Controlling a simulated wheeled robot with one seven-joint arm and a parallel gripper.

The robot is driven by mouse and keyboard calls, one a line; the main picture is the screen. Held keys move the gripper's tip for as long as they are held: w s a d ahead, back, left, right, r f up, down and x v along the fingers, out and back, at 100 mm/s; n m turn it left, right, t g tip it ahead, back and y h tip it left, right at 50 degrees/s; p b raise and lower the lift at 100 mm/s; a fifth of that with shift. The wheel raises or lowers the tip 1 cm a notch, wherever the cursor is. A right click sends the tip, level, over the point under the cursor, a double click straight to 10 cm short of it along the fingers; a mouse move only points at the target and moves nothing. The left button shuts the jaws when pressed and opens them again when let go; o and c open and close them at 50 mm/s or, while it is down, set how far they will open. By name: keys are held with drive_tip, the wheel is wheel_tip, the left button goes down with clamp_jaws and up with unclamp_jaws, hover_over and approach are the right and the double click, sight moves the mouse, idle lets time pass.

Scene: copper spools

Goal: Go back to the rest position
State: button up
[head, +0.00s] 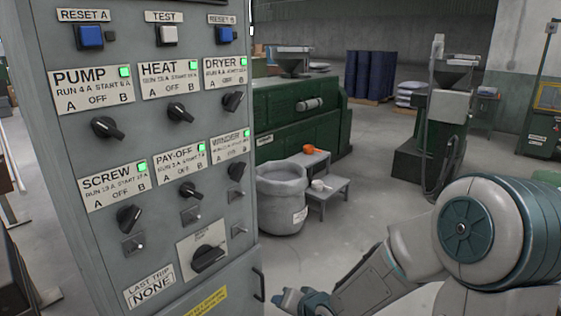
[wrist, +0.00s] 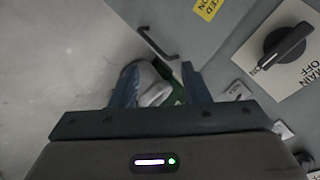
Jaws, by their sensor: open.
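My gripper (wrist: 160,80) is open and empty in the wrist view, its two fingers apart with bare floor and a grey bin seen beyond them. In the head view my arm reaches in from the lower right, and its end is low at the bottom edge, just right of the grey control panel (head: 60,235). The fingertips cannot be made out there. The panel's large main switch (head: 210,258) has a black knob; it also shows at the right of the wrist view (wrist: 285,47), apart from the fingers.
The panel has several black knobs and green lamps. A handle (head: 258,284) sticks out from its side. Behind stand a grey bin (head: 283,200), a small step (head: 328,190) with an orange item, and a green machine (head: 300,125). Open floor (head: 375,190) lies at centre right.

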drive_tip(key=s+d+r+n+g+h+p, duration=0.25)
drive_tip(key=s+d+r+h, duration=0.4)
drive_tip(key=d+r, duration=0.35)
drive_tip(key=s+d+r+g+p, duration=0.2)
drive_tip(key=s+r, duration=0.5)
drive_tip(key=s, duration=0.5)
drive_tip(key=shift+s+d+r+g+y, duration=0.15)
drive_tip(key=shift+d+r+g+y, duration=0.25)
drive_tip(key=shift+d, duration=0.25)
drive_tip(key=shift+f+n, duration=0.1)
drive_tip(key=shift+n, duration=0.15)
